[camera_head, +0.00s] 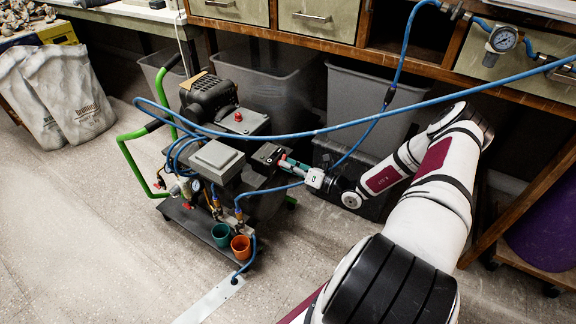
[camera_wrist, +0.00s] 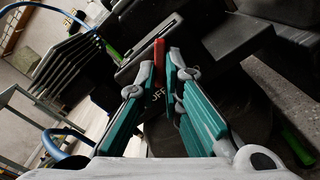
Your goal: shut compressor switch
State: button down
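The compressor (camera_head: 213,98) stands on a low dark cart with green handles, left of centre in the head view. Its dark switch box (camera_head: 267,154) is on the near right side, and my gripper (camera_head: 284,162) reaches it from the right. In the wrist view a red switch lever (camera_wrist: 159,50) stands upright between the tips of my teal fingers (camera_wrist: 162,62). The fingers are partly open, with a narrow gap at the tips; I see no clear grip on the lever. The letters "OFF" show below the lever. The lever's base is partly hidden.
A blue hose (camera_head: 330,128) crosses above the compressor and my wrist. A teal cup (camera_head: 221,235) and an orange cup (camera_head: 241,247) are at the cart's front. Grey bins (camera_head: 375,100) stand behind under the workbench (camera_head: 420,68).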

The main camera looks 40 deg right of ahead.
jog(key=shift+w, duration=0.1)
dwell(0.3)
jog(key=shift+a+r+n+p, duration=0.1)
jog(key=shift+a+n+p, duration=0.1)
jog(key=shift+n+p, duration=3.05)
jog(key=shift+a+n+p, duration=0.2)
jog(key=shift+n+p, duration=1.65)
jog(key=shift+n, duration=2.8)
jog(key=c, duration=1.7)
grip_release()
